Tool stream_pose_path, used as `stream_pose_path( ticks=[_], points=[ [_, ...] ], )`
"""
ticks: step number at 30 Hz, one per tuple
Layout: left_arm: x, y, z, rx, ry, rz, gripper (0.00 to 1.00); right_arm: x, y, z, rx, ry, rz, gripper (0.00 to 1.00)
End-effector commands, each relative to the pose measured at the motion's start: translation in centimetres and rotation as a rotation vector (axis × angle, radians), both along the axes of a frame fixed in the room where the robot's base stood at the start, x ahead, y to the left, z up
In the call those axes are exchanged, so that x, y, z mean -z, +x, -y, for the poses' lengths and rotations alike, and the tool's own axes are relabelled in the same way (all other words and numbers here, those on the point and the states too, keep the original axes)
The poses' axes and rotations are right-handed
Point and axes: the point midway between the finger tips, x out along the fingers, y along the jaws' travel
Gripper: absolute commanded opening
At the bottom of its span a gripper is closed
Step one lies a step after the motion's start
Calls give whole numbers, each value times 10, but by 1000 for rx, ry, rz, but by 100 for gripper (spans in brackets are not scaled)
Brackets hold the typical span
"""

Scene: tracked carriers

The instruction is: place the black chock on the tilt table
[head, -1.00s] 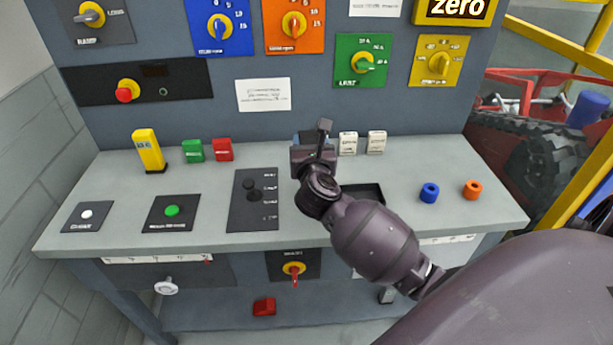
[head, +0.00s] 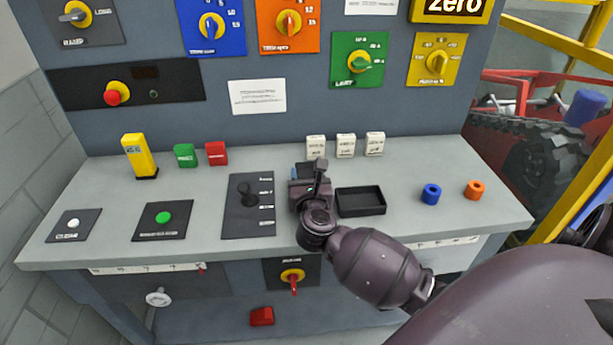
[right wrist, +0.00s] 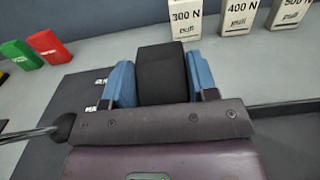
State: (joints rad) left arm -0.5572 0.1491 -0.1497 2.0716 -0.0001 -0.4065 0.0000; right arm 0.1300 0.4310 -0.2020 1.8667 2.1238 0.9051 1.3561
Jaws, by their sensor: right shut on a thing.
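The black chock (right wrist: 162,72) is between the blue finger pads of my right gripper (right wrist: 160,84) in the right wrist view, with a pad against each side. In the head view my right gripper (head: 306,174) is over the grey bench top, between the joystick panel and a black tray. The chock is mostly hidden there by the gripper. I cannot tell whether the chock touches the bench. No tilt table can be made out clearly in either view. My left gripper is not in view.
White weight blocks (head: 345,145) stand behind the gripper, close to it. The joystick panel (head: 248,206) is at its left, the empty black tray (head: 361,202) at its right.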

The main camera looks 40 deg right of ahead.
Motion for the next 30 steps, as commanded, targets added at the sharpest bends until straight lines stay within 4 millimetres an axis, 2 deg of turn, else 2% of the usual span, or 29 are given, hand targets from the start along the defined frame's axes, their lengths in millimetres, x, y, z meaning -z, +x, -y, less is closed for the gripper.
stream_pose_path(
  ticks=[6, 7, 11, 22, 26, 30],
  points=[
    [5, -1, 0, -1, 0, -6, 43, 4, 0, 0, 1, 0, 0, 15],
    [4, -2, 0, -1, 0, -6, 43, 3, 0, 0, 1, 0, 0, 58],
    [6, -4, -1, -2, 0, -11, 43, 3, 0, 0, 1, 0, 0, 78],
    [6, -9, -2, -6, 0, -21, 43, -3, 0, 0, -1, -1, 2, 78],
    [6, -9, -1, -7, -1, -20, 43, 0, -14, -9, -1, 1, -2, 78],
    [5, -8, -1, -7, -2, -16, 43, 1, -36, -22, 0, 3, -2, 78]
  ],
)
